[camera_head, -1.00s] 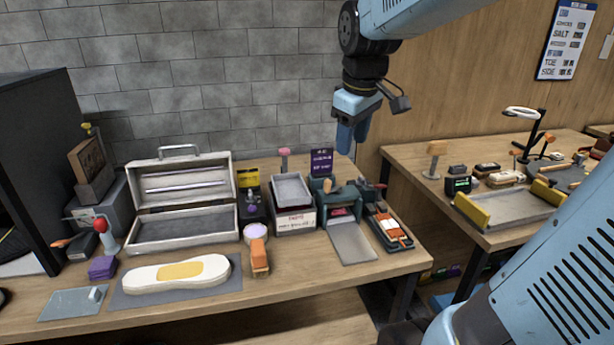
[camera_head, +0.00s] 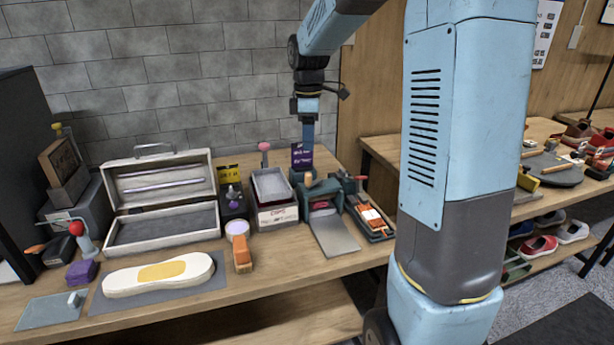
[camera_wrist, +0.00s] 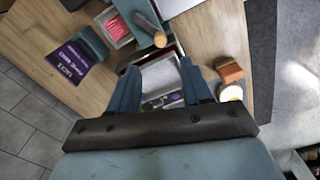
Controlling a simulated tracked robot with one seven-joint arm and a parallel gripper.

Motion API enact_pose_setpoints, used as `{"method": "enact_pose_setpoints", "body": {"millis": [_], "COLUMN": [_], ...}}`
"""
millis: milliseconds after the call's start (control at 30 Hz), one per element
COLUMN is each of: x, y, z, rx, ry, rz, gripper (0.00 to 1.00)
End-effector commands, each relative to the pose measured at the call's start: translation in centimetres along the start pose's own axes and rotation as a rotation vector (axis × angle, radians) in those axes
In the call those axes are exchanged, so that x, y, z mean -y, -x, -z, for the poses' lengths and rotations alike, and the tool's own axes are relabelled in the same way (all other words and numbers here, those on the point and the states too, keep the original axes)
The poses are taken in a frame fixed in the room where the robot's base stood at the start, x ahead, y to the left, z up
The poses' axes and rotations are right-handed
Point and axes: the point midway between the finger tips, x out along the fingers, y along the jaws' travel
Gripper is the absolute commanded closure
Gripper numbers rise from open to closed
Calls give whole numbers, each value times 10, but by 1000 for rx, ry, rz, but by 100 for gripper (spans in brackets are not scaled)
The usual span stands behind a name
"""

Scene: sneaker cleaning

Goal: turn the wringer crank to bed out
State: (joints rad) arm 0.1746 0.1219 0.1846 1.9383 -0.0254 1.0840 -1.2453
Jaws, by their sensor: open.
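The wringer (camera_head: 322,204) is a dark green box with a pink-red inside on the table, right of the grey tray. Its grey bed plate (camera_head: 336,237) slopes out at the front. A crank with a wooden knob (camera_head: 308,180) stands at its top left; what looks like the same knob (camera_wrist: 160,39) shows in the wrist view on a grey arm. My gripper (camera_head: 308,132) points down above and behind the wringer, apart from it. In the wrist view my gripper (camera_wrist: 160,90) is open and empty, its fingers well apart, with the knob beyond the fingertips.
A purple sign (camera_head: 302,156) stands behind the wringer. A grey tray (camera_head: 271,184) on a box is to its left, and a tray with an orange tool (camera_head: 371,217) to its right. An orange-brown block (camera_head: 242,254) and a white insole-like piece (camera_head: 158,274) lie in front.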

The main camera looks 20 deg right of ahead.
Motion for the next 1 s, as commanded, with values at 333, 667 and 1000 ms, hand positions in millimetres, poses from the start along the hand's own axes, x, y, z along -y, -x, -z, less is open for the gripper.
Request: {"method": "enact_pose_setpoints", "body": {"millis": [333,667,1000], "x": [1,0,0], "y": [-61,-108,-119], "z": [-1,-1,-1], "rx": [1,0,0], "ry": [-2,-3,-3], "rz": [3,1,-1], "gripper": [51,51,51]}}
